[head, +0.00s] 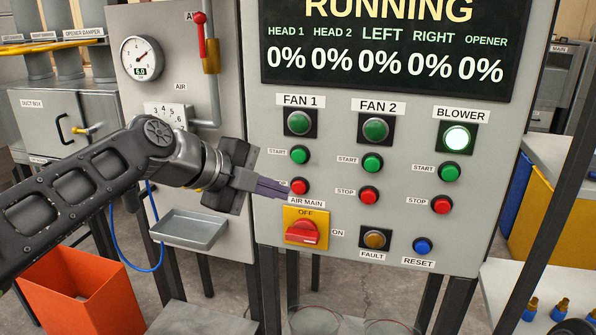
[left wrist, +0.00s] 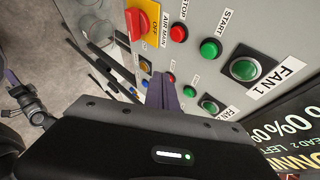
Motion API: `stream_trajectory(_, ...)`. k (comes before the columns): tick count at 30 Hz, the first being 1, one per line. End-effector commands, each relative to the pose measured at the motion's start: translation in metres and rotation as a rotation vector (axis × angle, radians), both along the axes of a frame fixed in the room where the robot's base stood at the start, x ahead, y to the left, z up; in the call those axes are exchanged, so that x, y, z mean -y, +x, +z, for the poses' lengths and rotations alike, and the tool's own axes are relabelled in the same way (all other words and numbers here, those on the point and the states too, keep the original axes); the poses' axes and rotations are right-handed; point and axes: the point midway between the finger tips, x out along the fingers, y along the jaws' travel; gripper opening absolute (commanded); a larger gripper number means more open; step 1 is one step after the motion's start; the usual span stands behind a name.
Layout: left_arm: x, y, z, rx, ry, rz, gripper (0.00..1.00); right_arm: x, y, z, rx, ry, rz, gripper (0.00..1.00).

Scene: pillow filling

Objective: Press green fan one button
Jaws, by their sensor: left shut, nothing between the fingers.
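The green fan one START button (head: 300,155) is on the grey control panel, under the dark green FAN 1 lamp (head: 299,122). It also shows in the left wrist view (left wrist: 211,48). My left gripper (head: 286,193) is shut and empty. In the head view its fingertips overlap the left edge of the red fan one STOP button (head: 300,186), below the START button. In the left wrist view the fingers (left wrist: 162,80) appear off to the side of the fan one buttons. I cannot tell whether the tips touch the panel. My right gripper is not in view.
The BLOWER lamp (head: 456,138) is lit and the display (head: 390,50) reads RUNNING. The red AIR MAIN knob (head: 304,232) sits just below my fingertips. The fan two START button (head: 372,163) is to the right. A grey tray (head: 188,229) and an orange bin (head: 80,290) are lower left.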

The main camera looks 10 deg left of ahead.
Motion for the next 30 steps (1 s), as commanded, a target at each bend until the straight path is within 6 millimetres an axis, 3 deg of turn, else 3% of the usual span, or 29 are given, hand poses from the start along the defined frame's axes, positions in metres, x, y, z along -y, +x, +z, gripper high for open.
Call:
stream_trajectory(5, 0.0, -0.011, 0.019, 0.061, 0.04, -0.048, 0.0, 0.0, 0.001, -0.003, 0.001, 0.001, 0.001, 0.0)
stream_trajectory(17, 0.0, -0.009, 0.02, 0.06, 0.041, -0.048, 0.0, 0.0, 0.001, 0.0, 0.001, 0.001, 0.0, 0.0)
stream_trajectory(23, 0.001, 0.004, 0.022, 0.058, 0.04, -0.047, 0.0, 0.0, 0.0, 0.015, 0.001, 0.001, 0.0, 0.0)
stream_trajectory(30, 0.002, 0.033, 0.025, 0.055, 0.039, -0.047, 0.0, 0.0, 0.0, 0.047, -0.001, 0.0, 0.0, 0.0)
